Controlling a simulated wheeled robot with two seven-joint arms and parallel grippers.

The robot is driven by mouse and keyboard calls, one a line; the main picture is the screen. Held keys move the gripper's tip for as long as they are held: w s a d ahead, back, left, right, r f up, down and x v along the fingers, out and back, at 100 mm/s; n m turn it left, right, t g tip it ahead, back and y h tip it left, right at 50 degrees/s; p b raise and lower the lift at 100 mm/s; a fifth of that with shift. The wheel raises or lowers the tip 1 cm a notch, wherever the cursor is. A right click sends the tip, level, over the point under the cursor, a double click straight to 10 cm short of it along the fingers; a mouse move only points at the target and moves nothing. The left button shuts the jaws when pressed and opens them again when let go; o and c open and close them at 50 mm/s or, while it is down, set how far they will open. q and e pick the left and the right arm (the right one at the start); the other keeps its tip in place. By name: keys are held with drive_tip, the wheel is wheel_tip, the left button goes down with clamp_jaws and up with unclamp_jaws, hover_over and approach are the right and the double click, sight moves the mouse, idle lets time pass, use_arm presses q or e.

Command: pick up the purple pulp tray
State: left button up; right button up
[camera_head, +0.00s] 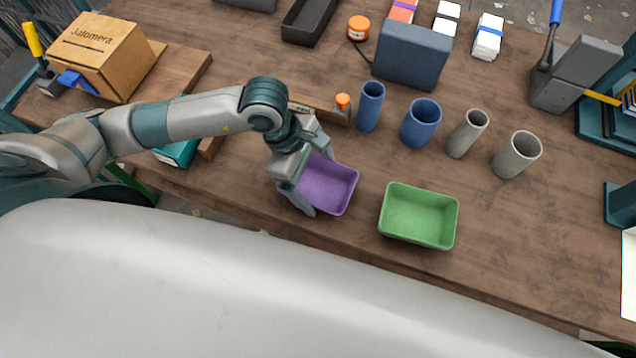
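The purple pulp tray (335,187) is a shallow, empty, open-topped tray at the middle of the wooden table, near its front edge. My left gripper (316,184) is over the tray's left part, with its fingers spread wide apart. One finger is at the tray's near left side, the other at its far side. The gripper hides the tray's left end. I cannot see whether the fingers touch the tray walls. The tray appears to rest on the table. My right gripper is not in view.
A green tray (419,216) sits close to the right. Two blue cups (371,106) and two grey cups (467,134) stand behind. A wooden strip (318,107) with an orange-topped item (343,102) lies beyond the gripper. A cardboard box (101,56) is at the far left. The table right of the green tray is clear.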

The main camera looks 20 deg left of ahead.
sight(321, 191)
use_arm(q)
drive_tip(key=shift+c, duration=0.6)
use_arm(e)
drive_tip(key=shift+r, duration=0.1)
use_arm(q)
drive_tip(key=shift+r+p, duration=0.3)
drive_tip(key=shift+p, duration=0.2)
drive_tip(key=shift+r, duration=0.15)
wheel_tip(321, 191, up, 3)
drive_tip(key=shift+f+b, duration=0.15)
drive_tip(key=shift+b, duration=0.65)
drive_tip(key=shift+s+d+r, duration=0.1)
drive_tip(key=shift+d+r, duration=0.35)
drive_tip(key=shift+r, duration=0.15)
drive_tip(key=shift+s+d+r+b, duration=0.25)
drive_tip(key=shift+d+r+b, duration=0.25)
drive_tip(key=shift+d, duration=0.3)
drive_tip(key=s+d+r+b, duration=0.2)
drive_tip(key=d+r, duration=0.3)
drive_tip(key=d, duration=0.3)
drive_tip(key=shift+s+d+r, duration=0.3)
drive_tip(key=shift+s+r, duration=0.05)
drive_tip(key=shift+s, duration=0.15)
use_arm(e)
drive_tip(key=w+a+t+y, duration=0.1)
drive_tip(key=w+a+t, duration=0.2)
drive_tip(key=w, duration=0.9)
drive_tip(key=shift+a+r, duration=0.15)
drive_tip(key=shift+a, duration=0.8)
